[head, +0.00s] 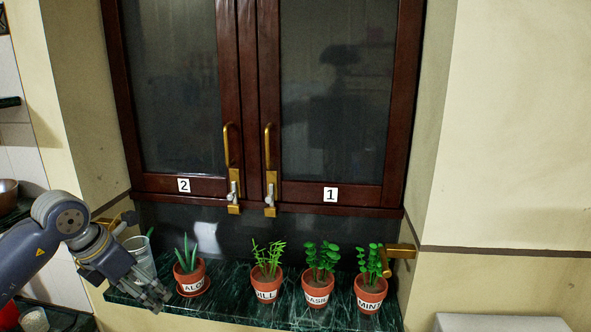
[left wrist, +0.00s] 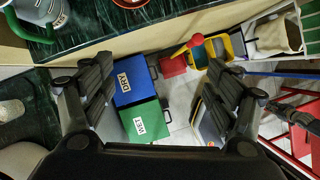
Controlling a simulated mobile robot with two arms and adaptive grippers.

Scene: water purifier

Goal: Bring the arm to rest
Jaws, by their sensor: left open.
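My left arm comes in from the left in the head view. My left gripper (head: 152,292) is at the left end of the dark green marble sill (head: 235,300), in front of a clear pitcher (head: 141,257) with a green part. The left wrist view shows the fingers of this gripper (left wrist: 165,95) spread apart with nothing between them. They face down past the sill's edge towards the floor. The pitcher (left wrist: 38,10) is at the top left there, outside the fingers.
Potted aloe (head: 188,272), dill (head: 267,274), basil (head: 318,277) and mint (head: 370,286) stand along the sill below a brown window. On the floor are a blue DRY bin (left wrist: 138,85), a green WET bin (left wrist: 142,122) and a red ladder (left wrist: 298,130).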

